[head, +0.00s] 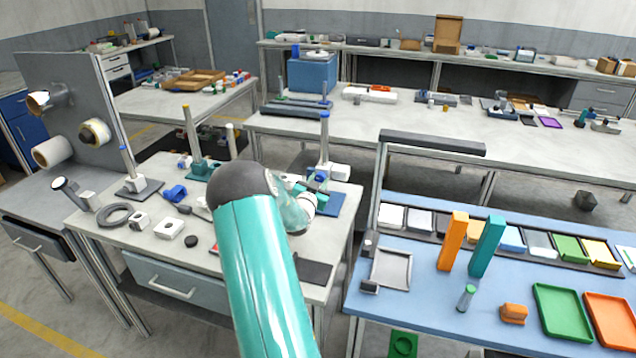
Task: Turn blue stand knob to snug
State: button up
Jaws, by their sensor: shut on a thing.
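The blue stand has a blue base plate (333,206) on the near workbench, with an upright grey post (325,138) capped in blue and a white block on the post. My gripper (319,181) is at the post, just above the base plate, shut on the stand's knob. The knob is small and mostly hidden by my gripper, so its turn angle cannot be read. My teal arm covers the front of the bench and part of the area left of the stand.
A teal-based stand (194,145) and a grey-based stand (131,172) rise to the left. A cable coil (115,214), blue part (175,193) and white block (169,228) lie on the bench (150,251). A blue-topped table (425,298) stands to the right across a gap.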

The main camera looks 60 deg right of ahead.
jog(key=n, duration=0.5)
jog(key=shift+n, duration=0.3)
jog(key=n, duration=0.5)
jog(key=shift+s, duration=0.1)
jog(key=shift+n, duration=0.3)
jog(key=o, duration=1)
jog(key=a, duration=0.4)
jog(key=s+a, duration=0.1)
jog(key=a, duration=0.4)
jog(key=s+a, duration=0.1)
jog(key=a, duration=0.3)
jog(key=shift+s+a, duration=0.1)
jog(key=shift+a, duration=0.25)
